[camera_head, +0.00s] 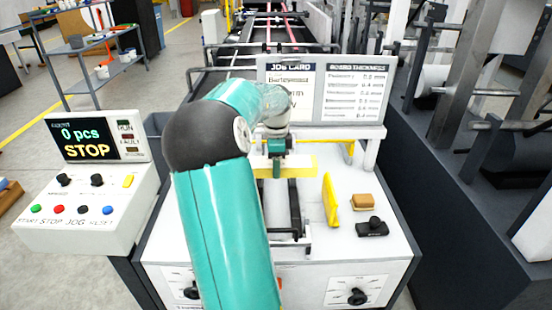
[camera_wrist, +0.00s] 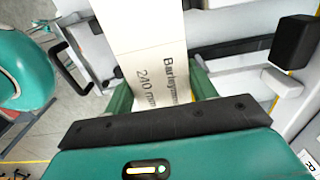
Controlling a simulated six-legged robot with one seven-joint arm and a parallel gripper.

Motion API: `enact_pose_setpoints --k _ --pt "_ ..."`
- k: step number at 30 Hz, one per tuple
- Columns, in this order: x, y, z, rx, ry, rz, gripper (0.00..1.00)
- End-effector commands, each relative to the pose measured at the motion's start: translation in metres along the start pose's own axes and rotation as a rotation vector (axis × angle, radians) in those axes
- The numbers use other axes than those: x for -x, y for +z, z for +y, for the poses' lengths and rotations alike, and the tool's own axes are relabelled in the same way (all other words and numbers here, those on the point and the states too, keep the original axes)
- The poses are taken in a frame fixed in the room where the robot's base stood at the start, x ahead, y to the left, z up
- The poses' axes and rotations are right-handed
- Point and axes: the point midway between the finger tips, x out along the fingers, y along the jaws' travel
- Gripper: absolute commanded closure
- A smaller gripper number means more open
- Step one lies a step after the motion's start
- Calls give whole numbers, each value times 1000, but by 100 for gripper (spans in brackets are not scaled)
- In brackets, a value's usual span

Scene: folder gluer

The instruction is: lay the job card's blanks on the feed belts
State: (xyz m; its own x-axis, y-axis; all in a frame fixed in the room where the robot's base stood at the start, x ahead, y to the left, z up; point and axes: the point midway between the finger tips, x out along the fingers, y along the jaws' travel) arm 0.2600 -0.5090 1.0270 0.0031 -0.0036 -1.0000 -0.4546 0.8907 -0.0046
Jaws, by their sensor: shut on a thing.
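My gripper (camera_head: 277,158) is over the feed end of the machine, below the job card. In the wrist view its green fingers (camera_wrist: 161,93) are on either side of a cream blank (camera_wrist: 152,50) printed "Barleymow" and "240 mm", and it is shut on it.
A board thickness card (camera_head: 352,90) stands beside the job card. A yellow upright piece (camera_head: 331,201), a tan block (camera_head: 362,201) and a black knobbed part (camera_head: 372,227) sit right of the belts. The control panel (camera_head: 98,185) at left reads "0 pcs STOP". Dark machinery (camera_head: 455,190) borders the right.

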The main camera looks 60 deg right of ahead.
Motion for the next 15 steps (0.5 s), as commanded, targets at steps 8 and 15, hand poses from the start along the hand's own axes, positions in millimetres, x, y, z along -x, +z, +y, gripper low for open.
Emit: enact_pose_setpoints --k 8,15 --pt "-7 0 5 0 1 1 80" --pt "-30 0 7 0 2 1 80"
